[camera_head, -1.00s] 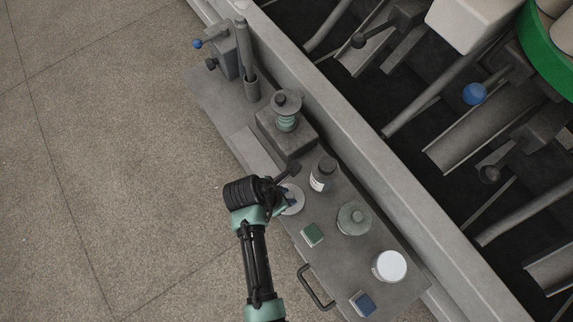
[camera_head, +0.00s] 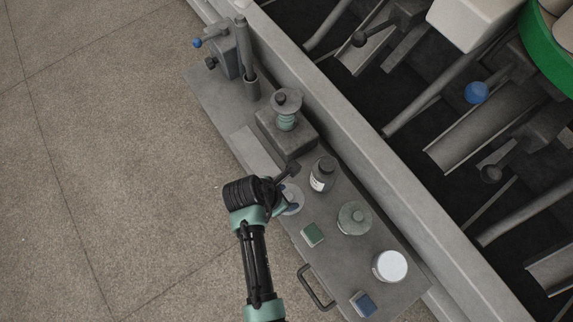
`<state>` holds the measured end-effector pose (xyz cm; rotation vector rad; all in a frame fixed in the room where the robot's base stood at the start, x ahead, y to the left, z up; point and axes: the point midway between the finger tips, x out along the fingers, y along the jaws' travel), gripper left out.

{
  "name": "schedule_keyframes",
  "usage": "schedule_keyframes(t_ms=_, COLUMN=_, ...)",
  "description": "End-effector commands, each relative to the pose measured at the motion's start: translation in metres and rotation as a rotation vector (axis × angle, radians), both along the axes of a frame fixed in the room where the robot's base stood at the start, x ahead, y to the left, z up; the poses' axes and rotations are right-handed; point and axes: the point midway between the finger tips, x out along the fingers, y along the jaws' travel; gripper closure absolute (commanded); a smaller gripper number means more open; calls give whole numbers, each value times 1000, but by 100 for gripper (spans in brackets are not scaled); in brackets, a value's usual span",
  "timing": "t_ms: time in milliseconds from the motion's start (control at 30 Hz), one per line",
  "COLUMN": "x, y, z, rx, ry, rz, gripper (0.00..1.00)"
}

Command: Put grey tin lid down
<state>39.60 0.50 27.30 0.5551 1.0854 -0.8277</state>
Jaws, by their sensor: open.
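The grey tin lid (camera_head: 294,200) is a pale round disc at the near edge of the grey bench, left of the green block. It appears to lie on the bench top, and its left part is hidden by my gripper. My gripper (camera_head: 284,203) is open at the lid, with its fingers mostly hidden behind my wrist. I cannot tell whether a finger still touches the lid.
A dark bottle (camera_head: 322,174) stands just behind the lid. A green block (camera_head: 312,234), a round green-grey tin (camera_head: 354,218), a white-topped jar (camera_head: 390,266) and a blue block (camera_head: 362,304) stand to the right. A spindle fixture (camera_head: 286,122) and a bench handle (camera_head: 316,287) are close by.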

Motion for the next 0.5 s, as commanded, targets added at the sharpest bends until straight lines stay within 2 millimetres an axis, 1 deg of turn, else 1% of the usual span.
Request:
schedule_keyframes(t_ms=33, x=-2, y=2, z=10, rx=0, ry=1, rz=2, gripper=41)
schedule_keyframes(t_ms=167, x=-6, y=9, z=33, rx=0, ry=-1, rz=4, gripper=41)
schedule_keyframes(t_ms=300, x=-13, y=18, z=61, rx=-1, ry=-1, rz=2, gripper=41)
schedule_keyframes(t_ms=500, x=-21, y=30, z=93, rx=0, ry=0, rz=2, gripper=41)
